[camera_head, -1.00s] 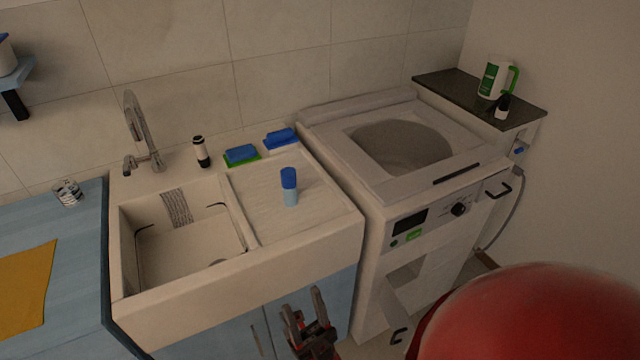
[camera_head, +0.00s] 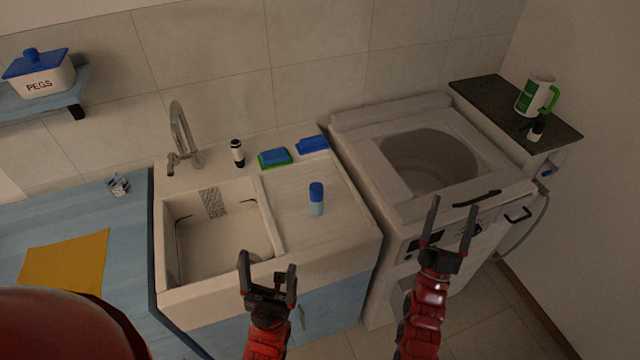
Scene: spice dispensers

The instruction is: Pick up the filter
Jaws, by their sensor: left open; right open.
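I cannot clearly tell which thing is the filter. A small shiny grey, openwork-looking object (camera_head: 118,184) stands on the blue counter left of the sink; its details are too small to make out. My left gripper (camera_head: 267,266) is open and empty, in front of the sink's front edge, well to the right of that object. My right gripper (camera_head: 453,208) is open and empty, in front of the washing machine (camera_head: 400,205). Both grippers are apart from the objects on the surfaces.
The sink (camera_head: 220,240) has a tap (camera_head: 183,135) behind it. A blue-capped bottle (camera_head: 316,200) stands on its drainboard, with sponges (camera_head: 274,156) and a black-and-white bottle (camera_head: 238,153) behind. A yellow cloth (camera_head: 62,265) lies on the counter. A PEGS box (camera_head: 40,78) sits on a shelf.

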